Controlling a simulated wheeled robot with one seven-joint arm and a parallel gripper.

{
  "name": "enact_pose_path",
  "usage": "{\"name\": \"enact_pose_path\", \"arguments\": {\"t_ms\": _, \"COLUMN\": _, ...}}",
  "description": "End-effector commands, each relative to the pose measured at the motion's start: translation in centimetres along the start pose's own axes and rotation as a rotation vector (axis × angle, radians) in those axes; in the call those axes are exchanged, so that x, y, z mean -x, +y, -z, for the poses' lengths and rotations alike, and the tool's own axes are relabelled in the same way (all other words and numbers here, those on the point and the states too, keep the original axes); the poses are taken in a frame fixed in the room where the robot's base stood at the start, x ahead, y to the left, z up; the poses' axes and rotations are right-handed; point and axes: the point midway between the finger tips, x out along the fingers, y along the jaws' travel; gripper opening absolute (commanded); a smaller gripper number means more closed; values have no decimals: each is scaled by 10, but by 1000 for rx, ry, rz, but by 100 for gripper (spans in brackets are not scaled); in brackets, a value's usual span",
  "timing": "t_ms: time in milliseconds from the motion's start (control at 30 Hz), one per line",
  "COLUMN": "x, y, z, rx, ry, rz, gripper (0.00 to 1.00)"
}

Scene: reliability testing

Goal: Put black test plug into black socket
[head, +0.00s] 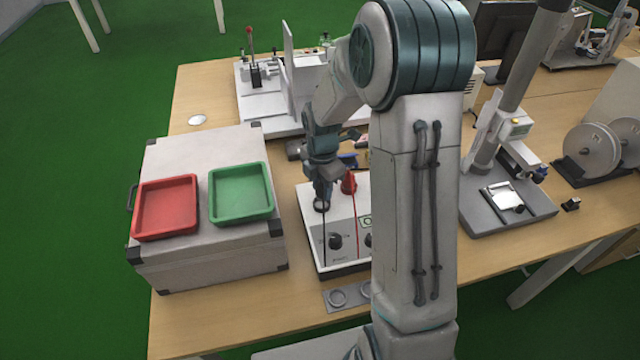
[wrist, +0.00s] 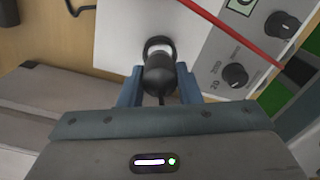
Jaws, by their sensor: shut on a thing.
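In the wrist view a black plug (wrist: 159,74) sits between the two blue fingers of my gripper (wrist: 159,88), which is shut on it. The plug's tip points at the black ring-shaped socket (wrist: 157,44) on the white tester panel (wrist: 206,20). The tip is at or just short of the socket; I cannot tell how far in it is. In the head view my gripper (head: 323,192) is over the socket (head: 321,206) at the tester's back left. A red plug (head: 349,182) stands upright just to the right, with a red cable (wrist: 232,28) crossing the wrist view.
A grey case (head: 205,262) with a red tray (head: 165,207) and a green tray (head: 241,193) stands left of the tester. Black knobs (head: 335,241) are on the tester's front part. A grey holder with rings (head: 338,298) lies in front. My arm hides the tester's right side.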

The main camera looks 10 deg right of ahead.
Motion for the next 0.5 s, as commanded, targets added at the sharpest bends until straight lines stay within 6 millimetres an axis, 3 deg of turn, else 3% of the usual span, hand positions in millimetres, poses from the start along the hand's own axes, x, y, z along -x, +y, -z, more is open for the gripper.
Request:
{"name": "enact_pose_path", "arguments": {"t_ms": 133, "x": -16, "y": 0, "z": 1, "rx": 2, "ry": 0, "rz": 1, "gripper": 0}}
{"name": "enact_pose_path", "arguments": {"t_ms": 500, "x": -18, "y": 0, "z": 2, "rx": 4, "ry": 0, "rz": 1, "gripper": 0}}
